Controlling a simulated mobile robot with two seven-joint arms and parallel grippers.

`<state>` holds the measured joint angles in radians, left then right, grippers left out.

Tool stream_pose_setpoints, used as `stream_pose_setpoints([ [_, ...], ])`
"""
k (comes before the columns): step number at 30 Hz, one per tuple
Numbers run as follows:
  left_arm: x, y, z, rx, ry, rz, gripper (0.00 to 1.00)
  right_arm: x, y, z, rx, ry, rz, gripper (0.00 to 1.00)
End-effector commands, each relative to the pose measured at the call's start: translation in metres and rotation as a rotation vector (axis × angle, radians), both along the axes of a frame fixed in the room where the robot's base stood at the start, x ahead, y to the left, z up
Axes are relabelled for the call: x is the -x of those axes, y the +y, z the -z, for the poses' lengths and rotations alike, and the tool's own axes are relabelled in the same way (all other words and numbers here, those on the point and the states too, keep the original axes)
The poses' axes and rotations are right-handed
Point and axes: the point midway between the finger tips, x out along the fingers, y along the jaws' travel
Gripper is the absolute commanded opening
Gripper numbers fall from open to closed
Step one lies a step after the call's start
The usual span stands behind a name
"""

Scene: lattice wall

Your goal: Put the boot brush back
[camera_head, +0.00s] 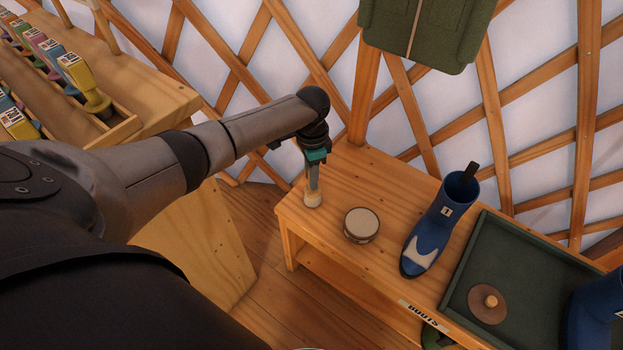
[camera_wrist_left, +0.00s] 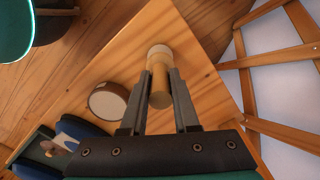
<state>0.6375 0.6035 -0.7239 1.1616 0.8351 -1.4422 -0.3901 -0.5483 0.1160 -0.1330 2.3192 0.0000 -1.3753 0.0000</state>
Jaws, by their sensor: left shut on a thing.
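The boot brush shows in the left wrist view as a short wooden cylinder (camera_wrist_left: 160,88) with a pale end. My left gripper (camera_wrist_left: 159,86) is shut on it, one finger on each side. In the head view my left gripper (camera_head: 313,186) points down over the left end of the wooden bench (camera_head: 335,172). The brush's pale end (camera_head: 313,200) is at the bench top near its left edge; I cannot tell whether it touches. The fingers hide part of the brush in the head view. My right gripper is not in view.
A round tin (camera_head: 361,225) stands just right of the brush, then a blue boot (camera_head: 438,225). A dark green tray (camera_head: 555,262) holds a brown knobbed disc (camera_head: 488,303) and another blue boot (camera_head: 595,315). A rack of coloured-handled items (camera_head: 85,80) stands left. The lattice wall is behind.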

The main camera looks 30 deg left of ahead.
Motion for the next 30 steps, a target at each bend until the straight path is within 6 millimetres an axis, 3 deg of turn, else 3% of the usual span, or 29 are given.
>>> stream_pose_setpoints([
  [15,-0.0002,-0.0003,0.008,0.001,-0.001,0.0,0.0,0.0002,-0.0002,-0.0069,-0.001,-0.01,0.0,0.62],
  [16,-0.0002,-0.0002,0.0075,0.001,-0.001,0.0,0.32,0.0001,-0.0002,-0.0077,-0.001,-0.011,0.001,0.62],
  [18,-0.0002,-0.0002,0.0073,0.001,-0.001,0.0,0.4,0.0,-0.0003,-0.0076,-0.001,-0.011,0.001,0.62],
  [23,-0.0002,-0.0002,0.0071,0.001,-0.001,0.0,0.58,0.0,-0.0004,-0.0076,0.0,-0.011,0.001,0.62],
  [30,-0.0002,0.0,0.0067,0.0,-0.001,0.0,0.59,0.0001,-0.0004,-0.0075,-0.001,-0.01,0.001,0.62],
])
